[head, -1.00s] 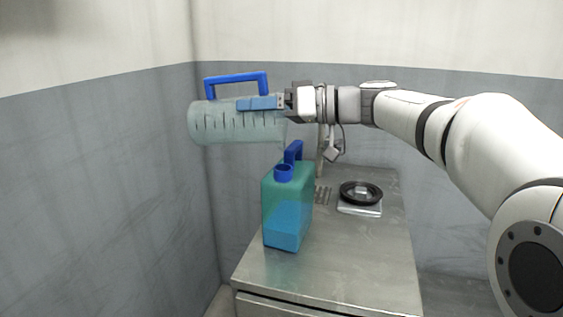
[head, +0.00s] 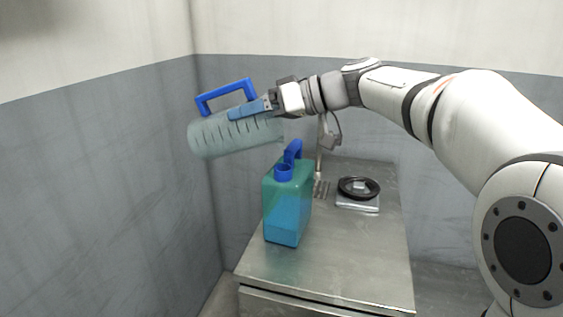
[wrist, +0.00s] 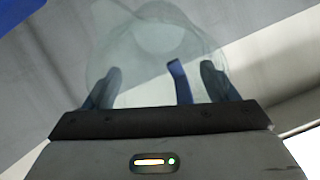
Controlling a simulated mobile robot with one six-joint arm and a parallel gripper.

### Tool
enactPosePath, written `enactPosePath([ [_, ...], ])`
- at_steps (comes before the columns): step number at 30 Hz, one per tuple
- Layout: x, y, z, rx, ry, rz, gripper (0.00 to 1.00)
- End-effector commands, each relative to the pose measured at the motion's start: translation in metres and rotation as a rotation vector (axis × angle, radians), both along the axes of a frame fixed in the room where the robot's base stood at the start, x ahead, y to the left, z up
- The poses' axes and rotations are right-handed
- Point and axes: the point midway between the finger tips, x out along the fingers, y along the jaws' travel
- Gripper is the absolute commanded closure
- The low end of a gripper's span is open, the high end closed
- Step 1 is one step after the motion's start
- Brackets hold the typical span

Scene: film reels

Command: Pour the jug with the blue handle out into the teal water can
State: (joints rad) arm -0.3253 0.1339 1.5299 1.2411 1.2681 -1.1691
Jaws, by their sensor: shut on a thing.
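The clear jug with the blue handle (head: 226,96) is held in the air, lying nearly on its side. Its marked body (head: 220,138) slopes down to the left, handle uppermost; its right end is near and above the teal water can. My gripper (head: 250,109) is shut on the jug's body; in the wrist view the fingers (wrist: 160,88) flank the clear wall. I see no clear liquid in the jug. The teal water can (head: 286,212) stands upright on the metal cabinet, with blue liquid inside, a blue neck and a blue handle. No stream shows between them.
The metal cabinet top (head: 350,255) is free in front and at right. A black film reel (head: 358,187) lies on a small silver device behind, right of the can. Grey walls close in left and behind.

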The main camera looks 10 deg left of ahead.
Motion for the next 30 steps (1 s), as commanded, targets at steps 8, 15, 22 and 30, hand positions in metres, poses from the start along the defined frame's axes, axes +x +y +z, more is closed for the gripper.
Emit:
enactPosePath([
  [8,0.0,0.004,0.001,-0.058,-0.002,-0.001,0.73],
  [15,0.0,0.007,0.0,-0.107,-0.005,0.0,0.73],
  [22,0.0,0.01,-0.001,-0.151,-0.006,0.0,0.73],
  [30,0.0,0.013,-0.002,-0.203,-0.008,0.0,0.73],
])
